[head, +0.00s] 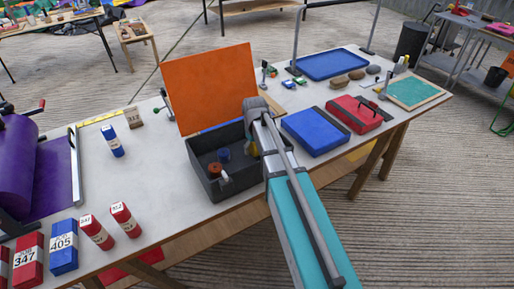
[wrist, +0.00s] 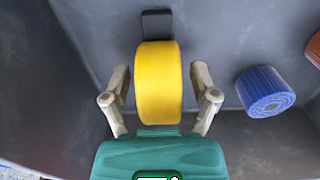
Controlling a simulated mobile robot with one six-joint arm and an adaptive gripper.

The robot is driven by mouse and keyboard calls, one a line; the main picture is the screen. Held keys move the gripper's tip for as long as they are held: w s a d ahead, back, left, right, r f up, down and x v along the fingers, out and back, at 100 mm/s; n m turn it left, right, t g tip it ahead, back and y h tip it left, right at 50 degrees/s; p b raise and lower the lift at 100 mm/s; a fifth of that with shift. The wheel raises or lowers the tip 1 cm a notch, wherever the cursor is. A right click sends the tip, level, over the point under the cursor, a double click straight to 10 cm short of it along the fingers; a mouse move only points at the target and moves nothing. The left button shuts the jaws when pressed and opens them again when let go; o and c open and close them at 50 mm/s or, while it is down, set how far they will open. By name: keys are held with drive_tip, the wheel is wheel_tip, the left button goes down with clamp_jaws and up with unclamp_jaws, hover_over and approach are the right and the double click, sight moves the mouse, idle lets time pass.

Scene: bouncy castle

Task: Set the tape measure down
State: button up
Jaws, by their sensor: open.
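The yellow tape measure (wrist: 159,82) stands between the fingers of my gripper (wrist: 159,75) in the wrist view, over the dark grey floor of the open box (wrist: 60,85). A dark tab shows at its far end. The fingers are spread, with a gap on each side of it. It appears to rest on the box floor, though its underside is hidden. In the head view the box (head: 232,187) stands on the table with its orange lid raised, and my gripper (head: 252,147) reaches into its right part. Only a bit of yellow shows there.
A blue ribbed roll (wrist: 265,92) lies right of the tape measure, with an orange-brown piece (wrist: 312,48) beyond it. A blue case (head: 315,131) and a red case (head: 354,114) lie right of the box. The white table (head: 165,190) is clear just left of the box.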

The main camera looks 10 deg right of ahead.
drive_tip(key=shift+r+p, duration=6)
drive_tip(key=shift+r, duration=0.1)
drive_tip(key=shift+s, duration=0.15)
drive_tip(key=s+d+m, duration=0.1)
drive_tip(key=s+m, duration=0.2)
drive_tip(key=s, duration=1.4)
drive_tip(key=shift+d+m, duration=0.15)
drive_tip(key=shift+m, duration=0.15)
drive_tip(key=shift+c, duration=0.2)
